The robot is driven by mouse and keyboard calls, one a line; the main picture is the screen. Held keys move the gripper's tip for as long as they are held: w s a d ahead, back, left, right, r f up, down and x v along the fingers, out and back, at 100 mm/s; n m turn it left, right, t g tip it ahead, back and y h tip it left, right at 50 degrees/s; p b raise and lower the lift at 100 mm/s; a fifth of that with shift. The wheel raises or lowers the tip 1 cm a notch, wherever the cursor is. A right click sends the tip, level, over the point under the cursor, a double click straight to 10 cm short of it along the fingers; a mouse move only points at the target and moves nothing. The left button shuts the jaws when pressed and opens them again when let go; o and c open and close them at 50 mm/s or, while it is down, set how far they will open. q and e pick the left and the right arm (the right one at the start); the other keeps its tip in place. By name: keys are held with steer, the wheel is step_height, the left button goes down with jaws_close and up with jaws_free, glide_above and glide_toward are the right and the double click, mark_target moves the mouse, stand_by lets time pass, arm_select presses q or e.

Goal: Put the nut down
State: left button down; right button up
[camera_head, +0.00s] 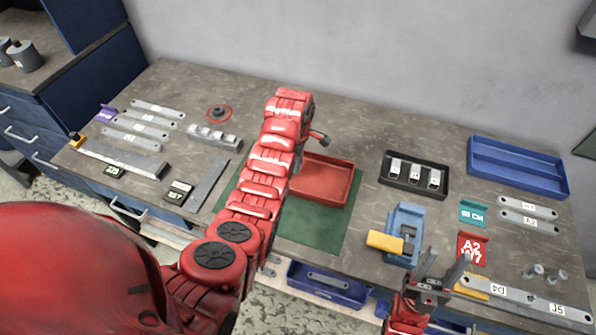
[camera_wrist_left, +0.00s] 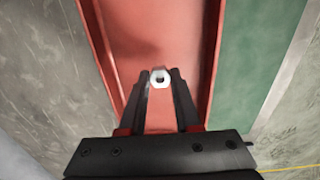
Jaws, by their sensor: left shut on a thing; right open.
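The nut (camera_wrist_left: 160,78) is a small light hexagonal ring in the left wrist view. My left gripper (camera_wrist_left: 159,84) is shut on it, holding it between the fingertips. The red tray (camera_wrist_left: 137,20) lies below the nut in that view; I cannot tell the height of the nut over it. In the head view the red tray (camera_head: 350,186) sits on a green mat (camera_head: 312,228), and my left arm hides the nut and most of the left gripper. My right gripper (camera_head: 441,268) is open and empty near the front edge of the bench, at the right.
A black tray (camera_head: 407,184) with several metal pieces and an empty blue tray (camera_head: 515,172) stand to the right. A blue fixture with a yellow block (camera_head: 384,242) is near my right gripper. Labelled flat brackets (camera_head: 159,108) lie at the left.

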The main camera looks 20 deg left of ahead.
arm_select(q)
steer(key=shift+w, duration=0.1)
steer(key=shift+f+p, duration=0.1)
steer(key=shift+p, duration=0.25)
step_height(320, 180, down, 3)
steer(key=shift+r+p, duration=0.15)
steer(key=shift+p, duration=0.6)
steer(key=shift+w+f, duration=0.1)
steer(key=shift+f, duration=0.1)
steer(key=shift+f, duration=0.15)
steer(key=shift+f, duration=0.15)
steer(key=c, duration=0.6)
jaws_free()
